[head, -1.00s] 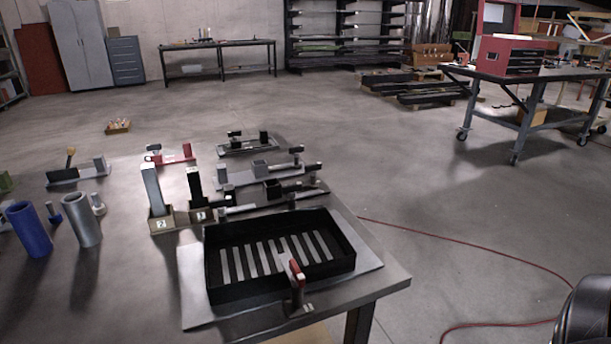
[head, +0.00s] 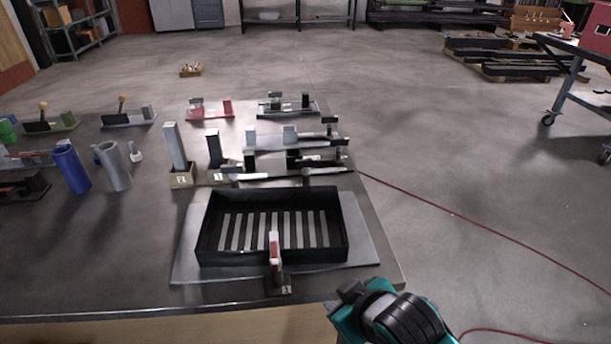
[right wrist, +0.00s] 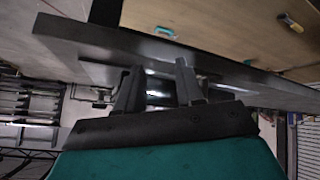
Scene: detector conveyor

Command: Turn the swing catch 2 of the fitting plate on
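A grey plate (head: 365,249) lies near the table's front right corner and bears a black open tray (head: 200,254) with pale slats. A red-tipped lever on a small dark base (head: 275,251) stands at the tray's front wall. I cannot tell which part is swing catch 2; its number is not readable. Behind the tray are a grey plate with blocks and a bar (head: 290,143) and a darker fitting with bars (head: 285,172). My right gripper (head: 347,291) is in front of the table edge, apart from the lever. In the right wrist view its fingers (right wrist: 158,85) are spread and empty. My left gripper is out of view.
A grey post (head: 174,146) and a black post (head: 214,148) stand in labelled bases behind the tray. Blue (head: 72,168) and grey (head: 114,166) cylinders stand further left.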

